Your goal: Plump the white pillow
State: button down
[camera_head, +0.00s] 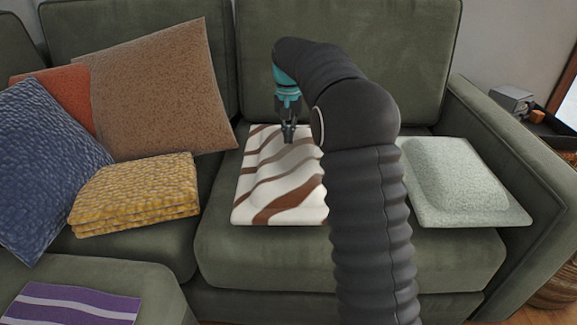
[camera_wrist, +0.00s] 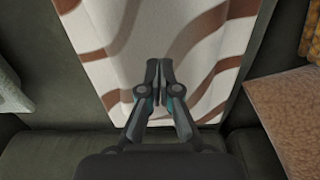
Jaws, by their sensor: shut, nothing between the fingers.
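A white pillow with brown wavy stripes (camera_head: 275,185) lies flat on the middle sofa seat. It also fills the top middle of the wrist view (camera_wrist: 125,45). A pale grey-white pillow (camera_head: 458,183) lies on the seat to the right, by the armrest, its middle raised. My gripper (camera_head: 289,139) points down over the back part of the striped pillow. In the wrist view my gripper (camera_wrist: 160,80) has its fingers together with nothing between them. I cannot tell whether the fingertips touch the fabric. My arm hides the right part of the striped pillow in the head view.
A folded yellow knit blanket (camera_head: 137,193), a brown cushion (camera_head: 160,95), an orange cushion (camera_head: 68,92) and a blue cushion (camera_head: 45,165) crowd the left. The right armrest (camera_head: 525,155) borders the pale pillow. A purple striped cloth (camera_head: 75,305) lies front left.

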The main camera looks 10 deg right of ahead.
jog(key=shift+f+b, duration=0.55)
jog(key=shift+f, duration=0.7)
jog(key=shift+r, duration=0.15)
jog(key=shift+r+p, duration=1.05)
jog(key=shift+p, duration=0.2)
jog(key=shift+f+b, duration=0.6)
jog(key=shift+f, duration=0.6)
jog(key=shift+r+p, duration=1.05)
jog(key=shift+p, duration=0.05)
jog(key=shift+r, duration=0.1)
